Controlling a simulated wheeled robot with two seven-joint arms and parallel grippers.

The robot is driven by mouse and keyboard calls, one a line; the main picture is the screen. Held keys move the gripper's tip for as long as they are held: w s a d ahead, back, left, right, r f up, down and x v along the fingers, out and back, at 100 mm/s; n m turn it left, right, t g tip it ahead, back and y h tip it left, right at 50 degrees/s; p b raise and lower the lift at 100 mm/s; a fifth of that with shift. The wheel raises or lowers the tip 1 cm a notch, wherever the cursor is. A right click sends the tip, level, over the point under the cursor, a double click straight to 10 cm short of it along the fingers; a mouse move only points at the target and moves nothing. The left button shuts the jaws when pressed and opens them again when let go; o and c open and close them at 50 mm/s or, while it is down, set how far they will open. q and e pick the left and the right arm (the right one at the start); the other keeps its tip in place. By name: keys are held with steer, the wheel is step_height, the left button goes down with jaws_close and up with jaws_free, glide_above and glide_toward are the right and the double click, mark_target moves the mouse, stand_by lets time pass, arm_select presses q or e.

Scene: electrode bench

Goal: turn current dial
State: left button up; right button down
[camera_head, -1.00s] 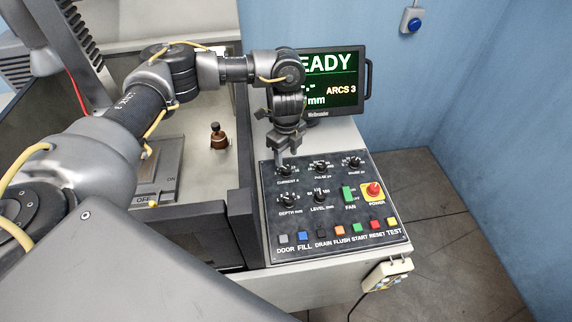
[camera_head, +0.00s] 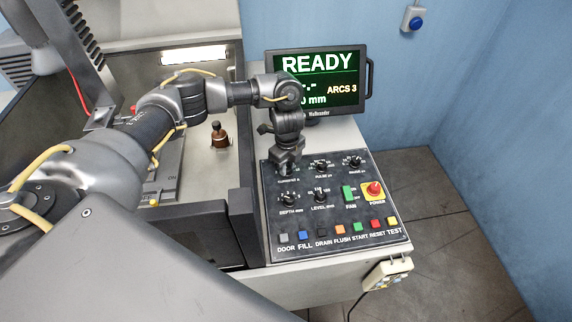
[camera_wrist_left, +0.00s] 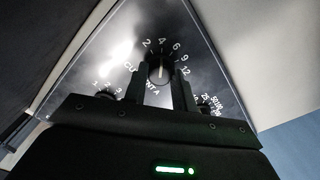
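The current dial is a dark round knob with a white pointer line. In the left wrist view the dial (camera_wrist_left: 160,68) shows between the fingertips, its line pointing up, close to the 4 on its scale. In the head view my left gripper (camera_head: 286,168) is over the dial at the panel's upper left and mostly hides it. In the wrist view my left gripper's two fingers (camera_wrist_left: 162,88) stand apart, one on each side of the dial. I cannot tell whether they touch it. My right gripper is not in view.
The black control panel (camera_head: 330,208) carries other knobs, a green fan switch (camera_head: 349,194), a red power button (camera_head: 374,189) and a row of coloured buttons. A monitor (camera_head: 318,82) reading READY stands behind. The open machine tank with a brown fixture (camera_head: 219,137) lies left.

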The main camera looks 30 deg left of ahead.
arm_select(q)
steer(key=shift+c, duration=1)
steer(key=shift+a, duration=0.15)
steer(key=shift+c, duration=0.2)
steer(key=shift+f+m+b, duration=0.1)
steer(key=shift+m+b, duration=0.25)
steer(key=shift+m, duration=0.35)
steer(key=shift+m+b, duration=0.3)
steer(key=shift+m, duration=0.4)
steer(key=m+b, duration=0.1)
steer(key=m, duration=0.3)
steer(key=shift+s+m, duration=0.1)
steer(key=shift+m, duration=0.2)
steer(key=shift+m+b, duration=0.8)
steer(key=shift+m, duration=1.4)
